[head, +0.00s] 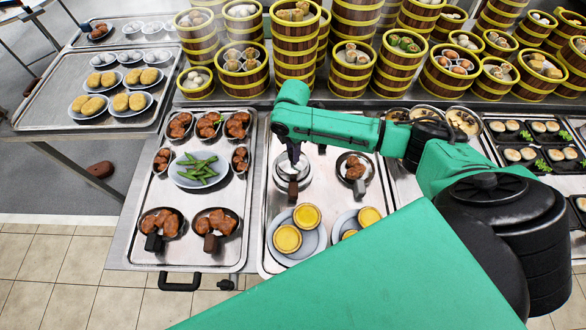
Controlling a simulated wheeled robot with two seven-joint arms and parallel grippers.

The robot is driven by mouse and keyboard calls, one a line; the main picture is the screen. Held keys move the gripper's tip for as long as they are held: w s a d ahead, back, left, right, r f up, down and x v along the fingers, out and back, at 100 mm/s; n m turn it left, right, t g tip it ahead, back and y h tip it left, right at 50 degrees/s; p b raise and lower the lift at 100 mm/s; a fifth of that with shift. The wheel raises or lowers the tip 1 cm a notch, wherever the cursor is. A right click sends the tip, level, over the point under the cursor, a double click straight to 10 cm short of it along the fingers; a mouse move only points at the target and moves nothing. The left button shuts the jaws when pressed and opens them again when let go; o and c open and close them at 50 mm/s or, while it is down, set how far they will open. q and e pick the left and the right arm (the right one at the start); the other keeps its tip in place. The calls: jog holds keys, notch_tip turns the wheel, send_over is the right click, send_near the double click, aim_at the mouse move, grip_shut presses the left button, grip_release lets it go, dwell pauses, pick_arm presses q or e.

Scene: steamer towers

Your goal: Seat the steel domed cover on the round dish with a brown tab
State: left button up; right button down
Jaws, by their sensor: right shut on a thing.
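The steel domed cover (284,172) is at the left of the middle tray, below my right gripper (293,157). My right gripper points down and is shut on the top of the cover; its fingers hide the knob. A dark brown tab (293,191) sticks out toward the front just below the cover, with a dish rim (305,184) around it. I cannot tell whether the cover touches that rim. My left gripper is not in view.
Plates with yellow tarts (287,238) stand in front of the cover. The left tray (250,130) holds meat dishes, some with tabs (210,242), and a plate of green beans (198,170). Bamboo steamer towers (295,50) line the back. My right arm covers the right side.

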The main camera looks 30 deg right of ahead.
jog(key=shift+f, duration=0.2)
jog(key=c, duration=0.5)
grip_release()
notch_tip(320, 180, up, 15)
jog(key=b, duration=0.2)
jog(key=shift+f+b, duration=0.2)
jog(key=shift+b, duration=0.1)
